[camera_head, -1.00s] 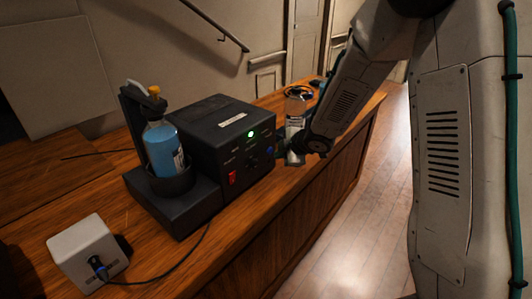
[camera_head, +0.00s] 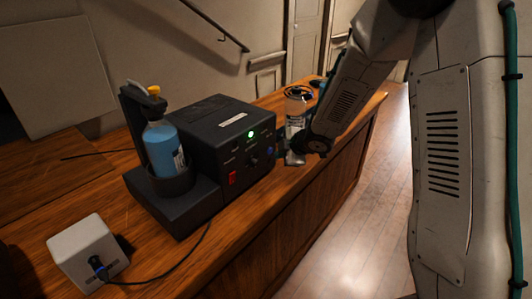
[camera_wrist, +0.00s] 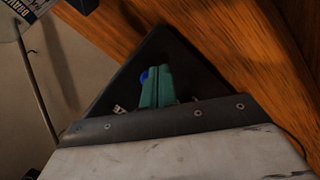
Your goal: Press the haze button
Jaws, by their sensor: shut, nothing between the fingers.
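The black haze machine (camera_head: 215,135) stands on the wooden desk, with a lit green light (camera_head: 251,134), a red switch (camera_head: 232,177) and dark knobs on its front panel. A blue button (camera_head: 269,152) sits at the panel's right end; its label is too small to read. My gripper (camera_head: 283,149) is beside that right end, close to the blue button. In the wrist view its teal fingers (camera_wrist: 157,88) are together and empty, with a bit of blue (camera_wrist: 145,76) just behind them. Whether they touch the button I cannot tell.
A bottle of blue liquid (camera_head: 162,150) stands in the holder left of the machine. A white box (camera_head: 87,251) with a cable sits at the front left. A clear labelled container (camera_head: 297,108) stands behind my gripper. The desk's front edge is clear.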

